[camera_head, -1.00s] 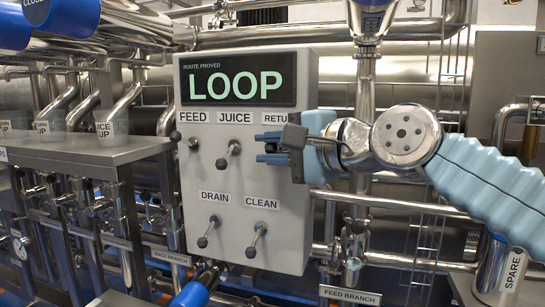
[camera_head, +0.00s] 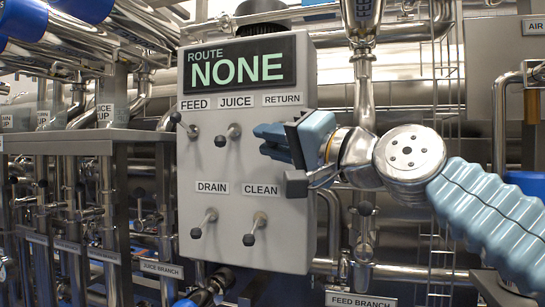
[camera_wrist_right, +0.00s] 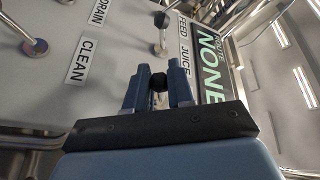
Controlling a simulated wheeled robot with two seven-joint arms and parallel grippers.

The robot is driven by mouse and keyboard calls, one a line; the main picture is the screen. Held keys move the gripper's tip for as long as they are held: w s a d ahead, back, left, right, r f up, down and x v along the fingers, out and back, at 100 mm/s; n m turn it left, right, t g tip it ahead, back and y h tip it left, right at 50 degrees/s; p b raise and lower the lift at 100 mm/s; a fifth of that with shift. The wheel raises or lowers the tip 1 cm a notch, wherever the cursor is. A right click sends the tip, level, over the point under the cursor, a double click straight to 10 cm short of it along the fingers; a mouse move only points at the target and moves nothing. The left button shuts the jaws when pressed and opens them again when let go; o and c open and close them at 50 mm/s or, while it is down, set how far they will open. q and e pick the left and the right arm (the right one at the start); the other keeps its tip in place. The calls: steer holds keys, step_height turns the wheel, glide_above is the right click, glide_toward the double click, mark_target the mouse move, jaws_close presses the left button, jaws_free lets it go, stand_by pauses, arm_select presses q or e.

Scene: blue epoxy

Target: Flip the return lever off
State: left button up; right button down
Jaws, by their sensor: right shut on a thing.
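The grey control panel (camera_head: 240,262) carries the RETURN label (camera_head: 282,99) at its upper right. My right gripper (camera_head: 272,142) is just below that label, reaching in from the right. It hides the return lever in the head view. In the right wrist view, the black knob of the return lever (camera_wrist_right: 158,82) sits between the two blue fingertips of the right gripper (camera_wrist_right: 155,84), which is shut on it. The panel's display (camera_head: 240,65) reads ROUTE NONE. My left gripper is not in view.
To the left are the feed lever (camera_head: 192,131), knob raised, and the juice lever (camera_head: 234,131), knob low. Below are the drain lever (camera_head: 208,216) and clean lever (camera_head: 259,219), both knobs low. A vertical pipe (camera_head: 362,90) stands right of the panel.

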stand_by(0.5)
steer(key=c, duration=1)
jaws_free()
steer(key=shift+c, duration=0.2)
steer(key=b+v, duration=0.3)
steer(key=v, duration=1)
steer(key=shift+s+d+f, duration=0.2)
steer(key=shift+d, duration=0.15)
